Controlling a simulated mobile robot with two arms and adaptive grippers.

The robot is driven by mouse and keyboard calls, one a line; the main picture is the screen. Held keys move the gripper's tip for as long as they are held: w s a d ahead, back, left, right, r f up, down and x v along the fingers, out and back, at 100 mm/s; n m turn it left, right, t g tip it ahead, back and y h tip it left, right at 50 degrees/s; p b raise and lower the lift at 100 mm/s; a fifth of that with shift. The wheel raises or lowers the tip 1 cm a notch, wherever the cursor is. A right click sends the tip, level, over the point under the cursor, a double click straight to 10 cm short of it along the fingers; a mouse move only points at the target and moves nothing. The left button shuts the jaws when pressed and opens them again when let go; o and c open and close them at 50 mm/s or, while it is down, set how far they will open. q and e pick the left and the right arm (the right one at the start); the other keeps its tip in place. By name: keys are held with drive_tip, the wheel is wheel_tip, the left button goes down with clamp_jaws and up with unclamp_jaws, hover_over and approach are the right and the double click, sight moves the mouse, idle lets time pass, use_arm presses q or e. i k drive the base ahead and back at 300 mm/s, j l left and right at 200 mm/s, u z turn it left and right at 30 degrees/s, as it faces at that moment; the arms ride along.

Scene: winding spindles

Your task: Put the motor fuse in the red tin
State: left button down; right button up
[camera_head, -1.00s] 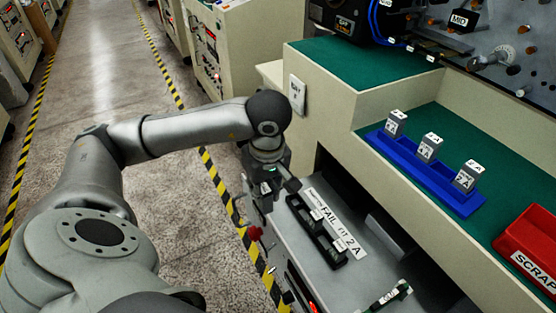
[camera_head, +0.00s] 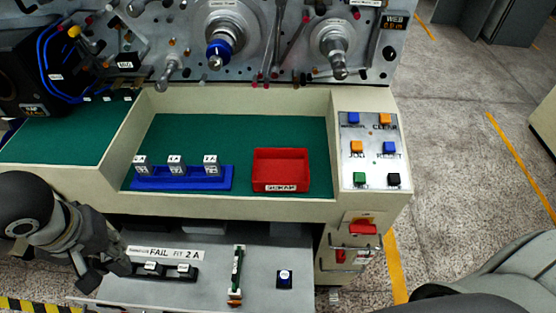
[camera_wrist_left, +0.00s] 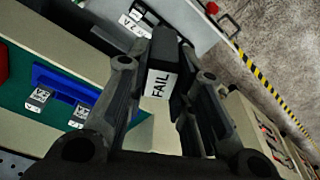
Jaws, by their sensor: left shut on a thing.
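My left gripper (camera_head: 103,274) hangs over the left end of the open drawer in the head view. In the left wrist view it is shut on a dark block, the motor fuse (camera_wrist_left: 160,82), whose white label reads FAIL. In the head view the gripper hides this fuse. The red tin (camera_head: 303,186), marked SCRAP, stands on the green bench top, right of the blue rack and well away from the gripper. It is open and looks empty. My right gripper is out of view.
A blue rack (camera_head: 222,183) with three white-labelled blocks stands left of the tin. The drawer (camera_head: 205,290) holds a black holder (camera_head: 185,274) with labelled blocks, a green strip (camera_head: 237,272) and a dark square piece (camera_head: 284,279). The bench's front ledge (camera_head: 230,203) lies between drawer and tin.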

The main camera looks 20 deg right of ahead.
sight(280, 174)
drive_tip(key=z, duration=1.05)
drive_tip(key=j+z, duration=0.2)
drive_tip(key=z, duration=0.25)
drive_tip(key=k+j+z, duration=0.1)
drive_tip(key=z, duration=0.35)
drive_tip(key=k+j+z, duration=0.1)
drive_tip(key=j+z, duration=0.15)
drive_tip(key=z, duration=0.2)
drive_tip(key=k+j, duration=0.25)
